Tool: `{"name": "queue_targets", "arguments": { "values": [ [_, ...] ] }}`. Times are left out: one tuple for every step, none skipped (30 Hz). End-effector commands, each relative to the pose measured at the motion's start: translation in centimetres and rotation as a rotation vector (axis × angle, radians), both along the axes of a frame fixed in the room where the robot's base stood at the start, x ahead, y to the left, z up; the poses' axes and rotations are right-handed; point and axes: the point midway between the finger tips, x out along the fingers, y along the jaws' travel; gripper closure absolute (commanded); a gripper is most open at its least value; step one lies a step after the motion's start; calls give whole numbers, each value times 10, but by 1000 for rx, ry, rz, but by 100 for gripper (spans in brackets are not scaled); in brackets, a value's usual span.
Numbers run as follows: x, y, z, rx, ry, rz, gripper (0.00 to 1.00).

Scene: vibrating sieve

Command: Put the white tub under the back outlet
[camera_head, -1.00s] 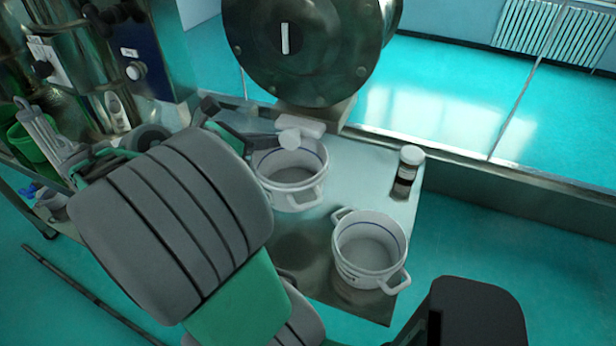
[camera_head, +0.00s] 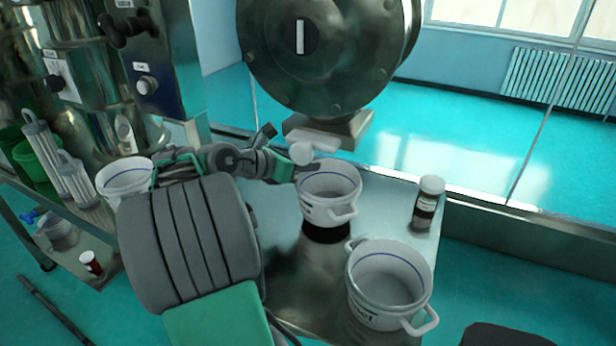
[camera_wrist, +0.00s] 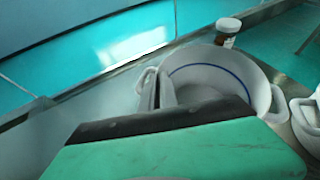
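A white tub (camera_head: 330,198) with a blue line inside is at the middle of the metal table, with a dark shadow below it; it appears raised slightly. It also shows in the wrist view (camera_wrist: 222,82). My gripper (camera_head: 304,168) reaches it from the left; in the wrist view its fingers (camera_wrist: 160,90) look closed at the tub's near-left rim and handle. A second white tub (camera_head: 390,285) stands at the table's front right corner. A third white tub (camera_head: 122,178) is at the left, by the steel machine. I cannot identify the back outlet with certainty.
A large round steel drum (camera_head: 325,60) stands behind the table, with a white cylindrical piece (camera_head: 312,147) below it, close to the raised tub. A brown bottle (camera_head: 428,204) stands at the table's right. Cylinders and a green beaker (camera_head: 30,162) are on the left shelf.

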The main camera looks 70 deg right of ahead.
Motion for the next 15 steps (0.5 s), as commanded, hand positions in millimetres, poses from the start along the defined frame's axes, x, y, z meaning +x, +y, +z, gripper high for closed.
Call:
{"name": "queue_targets", "arguments": {
  "values": [
    [-1,1,-13,5,5,0,100],
    [-1,1,-19,5,4,-1,100],
    [0,1,-25,5,4,1,100],
    [0,1,-28,3,3,1,100],
    [0,1,-30,2,2,0,100],
    [0,1,-30,1,2,1,100],
    [0,1,-30,0,1,0,100],
    [0,1,-30,0,1,0,100],
    [0,1,-30,2,1,1,100],
    [0,1,-30,2,1,1,100],
    [0,1,-30,2,1,1,100],
    [0,1,-30,2,1,0,96],
    [0,1,-30,2,1,1,93],
    [0,1,-30,2,1,0,91],
    [0,1,-30,2,1,0,87]
  ]
}}
